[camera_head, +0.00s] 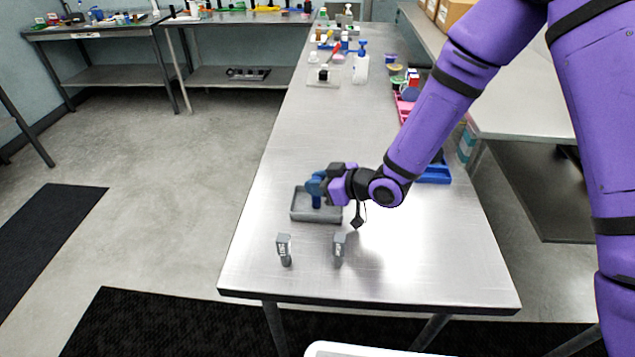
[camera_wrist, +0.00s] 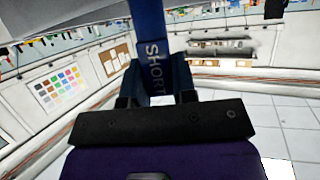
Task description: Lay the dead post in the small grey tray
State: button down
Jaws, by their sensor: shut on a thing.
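My gripper (camera_head: 325,187) is shut on a blue post (camera_head: 317,200), which it holds upright over the small grey tray (camera_head: 312,218). From the head view I cannot tell whether the post's lower end touches the tray floor. The tray's right part is partly hidden by my gripper.
Two grey labelled pieces (camera_head: 284,248) (camera_head: 340,248) stand on the steel table in front of the tray. A blue bin (camera_head: 434,174) lies at the right, behind my arm. Bottles and a clear tray (camera_head: 323,76) are farther back. The table's left middle is clear.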

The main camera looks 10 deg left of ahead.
jog(key=shift+f, duration=0.15)
jog(key=c, duration=0.9)
grip_release()
jog(key=v, duration=1.2)
jog(key=shift+r, duration=0.2)
